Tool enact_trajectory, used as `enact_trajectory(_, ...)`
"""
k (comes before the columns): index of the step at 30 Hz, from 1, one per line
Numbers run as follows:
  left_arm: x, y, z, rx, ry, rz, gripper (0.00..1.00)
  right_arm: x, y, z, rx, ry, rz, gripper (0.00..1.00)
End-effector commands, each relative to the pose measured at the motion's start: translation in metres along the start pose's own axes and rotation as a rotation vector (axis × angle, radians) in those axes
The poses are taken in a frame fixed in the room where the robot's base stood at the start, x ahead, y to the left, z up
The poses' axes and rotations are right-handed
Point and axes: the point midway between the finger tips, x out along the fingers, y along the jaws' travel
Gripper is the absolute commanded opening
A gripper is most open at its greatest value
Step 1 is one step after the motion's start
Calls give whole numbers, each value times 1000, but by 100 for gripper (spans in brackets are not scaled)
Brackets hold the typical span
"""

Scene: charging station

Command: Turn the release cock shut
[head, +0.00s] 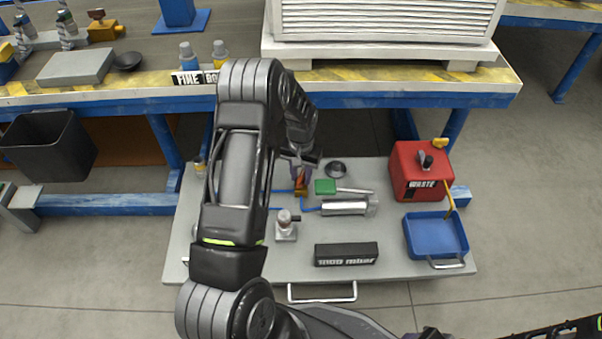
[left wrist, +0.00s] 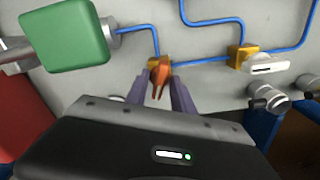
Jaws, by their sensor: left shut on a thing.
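The release cock appears to be the brass valve with an orange handle (left wrist: 159,77) on the blue line in the left wrist view. Its handle points toward my gripper. In the head view the orange handle (head: 301,187) is small and partly covered by my wrist. My left gripper (left wrist: 160,85) has its two purple-grey fingers on either side of the handle, shut on it. In the head view my left gripper (head: 300,172) reaches down over the cart, largely hidden by its own arm. My right gripper does not show.

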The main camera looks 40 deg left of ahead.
Motion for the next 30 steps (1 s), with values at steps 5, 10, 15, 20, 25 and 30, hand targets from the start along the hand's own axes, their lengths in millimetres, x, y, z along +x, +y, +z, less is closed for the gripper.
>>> enact_trajectory(5, -2, 0, 0, 165, 0, 1, 0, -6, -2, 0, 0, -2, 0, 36)
enact_trajectory(10, -1, 0, 0, 328, -1, 1, 0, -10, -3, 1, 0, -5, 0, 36)
enact_trajectory(15, -1, 0, 0, 489, -1, 0, 0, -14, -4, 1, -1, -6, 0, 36)
enact_trajectory(20, -1, -1, 0, 640, -1, 0, 0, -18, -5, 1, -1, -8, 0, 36)
enact_trajectory(25, -1, 0, 0, 802, 0, 0, 0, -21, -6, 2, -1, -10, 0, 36)
enact_trajectory(30, -1, 0, 0, 952, 0, 0, 0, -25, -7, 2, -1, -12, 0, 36)
